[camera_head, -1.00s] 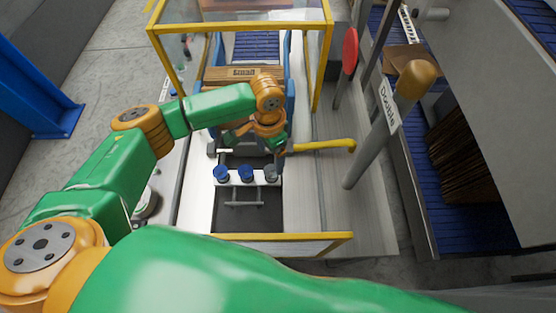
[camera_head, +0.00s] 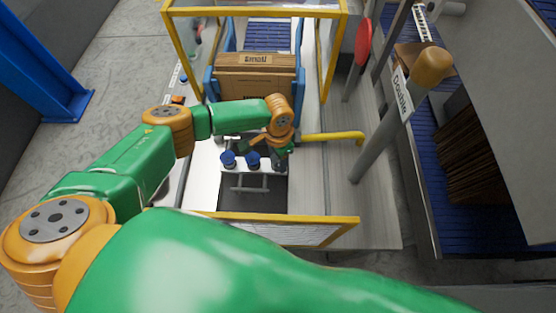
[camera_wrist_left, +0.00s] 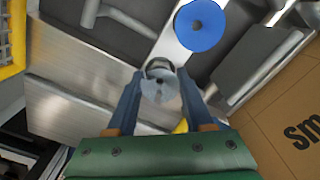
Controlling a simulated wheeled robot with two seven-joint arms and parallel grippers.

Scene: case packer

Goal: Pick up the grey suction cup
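The grey suction cup (camera_wrist_left: 161,90) shows in the left wrist view as a round grey disc with a small centre hole. In the head view it is mostly hidden by my left gripper (camera_head: 279,154). The left wrist view shows my left gripper (camera_wrist_left: 160,84) open, with one finger on each side of the grey cup. Whether the fingers touch it I cannot tell. Two blue suction cups (camera_head: 228,160) (camera_head: 252,159) stand left of it on the same white bar (camera_head: 240,170). One blue cup (camera_wrist_left: 201,25) is near the grey one in the wrist view. My right gripper is not in view.
A cardboard box (camera_head: 255,83) marked "small" stands behind the cups, inside a yellow frame (camera_head: 255,13). A yellow bar (camera_head: 333,136) juts out to the right. A yellow-edged panel (camera_head: 290,230) crosses the front. A post (camera_head: 382,140) stands at the right.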

